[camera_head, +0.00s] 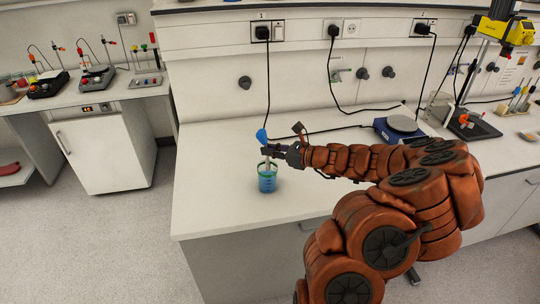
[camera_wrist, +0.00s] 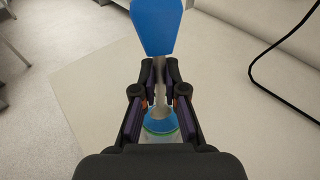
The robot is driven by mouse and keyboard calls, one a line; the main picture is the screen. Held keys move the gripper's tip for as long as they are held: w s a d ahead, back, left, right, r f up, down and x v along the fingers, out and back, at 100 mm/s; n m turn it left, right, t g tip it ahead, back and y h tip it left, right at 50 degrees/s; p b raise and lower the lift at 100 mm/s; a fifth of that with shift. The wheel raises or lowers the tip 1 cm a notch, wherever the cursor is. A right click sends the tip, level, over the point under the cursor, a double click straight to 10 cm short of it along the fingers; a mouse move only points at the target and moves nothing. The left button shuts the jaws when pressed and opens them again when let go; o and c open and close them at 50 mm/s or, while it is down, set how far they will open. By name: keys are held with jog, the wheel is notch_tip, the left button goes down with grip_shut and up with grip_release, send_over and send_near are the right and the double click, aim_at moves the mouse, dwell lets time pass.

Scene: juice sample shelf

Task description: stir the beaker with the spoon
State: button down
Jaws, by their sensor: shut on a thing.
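The beaker (camera_head: 267,182) holds blue liquid and has a green rim. It stands upright near the left end of the white bench (camera_head: 220,200). My gripper (camera_head: 267,150) is directly above the beaker and shut on the spoon, whose blue end (camera_head: 262,136) sticks up above the fingers. In the wrist view the spoon's blue end (camera_wrist: 157,25) is close to the camera, and its grey shaft runs down between the fingers (camera_wrist: 160,105) toward the beaker (camera_wrist: 160,125). The spoon's lower end is hidden, and I cannot tell how deep it reaches into the beaker.
A blue hotplate (camera_head: 399,128) stands behind my arm to the right. A black cable (camera_head: 268,85) hangs from the wall and lies on the bench behind the gripper. The bench is clear left and in front of the beaker. A side bench (camera_head: 130,90) with instruments is at left.

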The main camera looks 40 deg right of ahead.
notch_tip(320, 180, up, 6)
jog(key=shift+f, duration=0.1)
dwell(0.5)
